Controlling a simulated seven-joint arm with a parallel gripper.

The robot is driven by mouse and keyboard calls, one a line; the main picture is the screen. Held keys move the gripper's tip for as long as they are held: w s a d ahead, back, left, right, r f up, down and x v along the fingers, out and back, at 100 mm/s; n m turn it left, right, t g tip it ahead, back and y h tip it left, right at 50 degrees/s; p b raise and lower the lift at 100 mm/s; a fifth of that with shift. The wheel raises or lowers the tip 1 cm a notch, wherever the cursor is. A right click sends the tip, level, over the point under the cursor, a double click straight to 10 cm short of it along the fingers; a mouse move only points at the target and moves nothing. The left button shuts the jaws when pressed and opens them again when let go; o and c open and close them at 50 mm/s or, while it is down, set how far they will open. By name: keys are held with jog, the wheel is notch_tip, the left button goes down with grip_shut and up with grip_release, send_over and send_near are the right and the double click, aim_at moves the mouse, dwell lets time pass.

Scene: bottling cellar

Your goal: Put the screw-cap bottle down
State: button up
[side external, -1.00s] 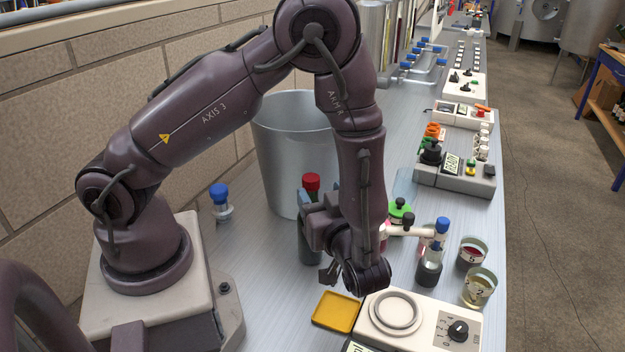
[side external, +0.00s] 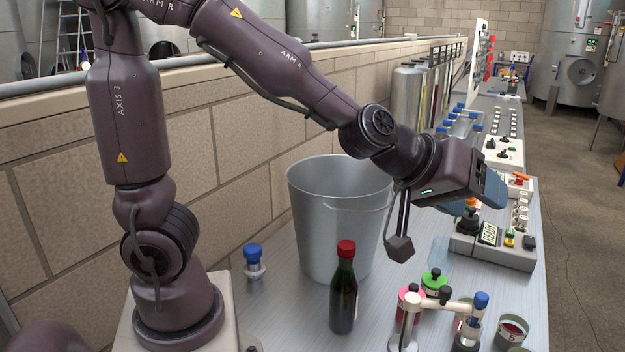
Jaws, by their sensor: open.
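The screw-cap bottle (side external: 343,297) is dark green glass with a red cap and a pale label at its right edge. It stands upright on the metal bench, in front of the large steel bucket, and nothing holds it. My gripper (side external: 494,189) is open and raised above the bench, well to the right of the bottle and clear of it. Its blue-grey fingers point right, and no object shows between them.
The steel bucket (side external: 335,225) stands just behind the bottle. A blue-capped fitting (side external: 254,262) is to the left. A white clamp stand (side external: 440,304), pink and green-lidded pots and a numbered cup (side external: 512,331) crowd the right. A control box (side external: 495,245) lies below my gripper.

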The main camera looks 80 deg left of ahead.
jog(key=s+a+m+g, duration=0.3)
jog(key=s+a, duration=0.1)
jog(key=s, duration=0.5)
jog(key=s+a+r+m+g+y, duration=0.1)
jog(key=s+a+m+g, duration=0.2)
jog(key=s, duration=0.7)
jog(key=shift+a+m, duration=0.4)
jog(key=shift+r, duration=0.1)
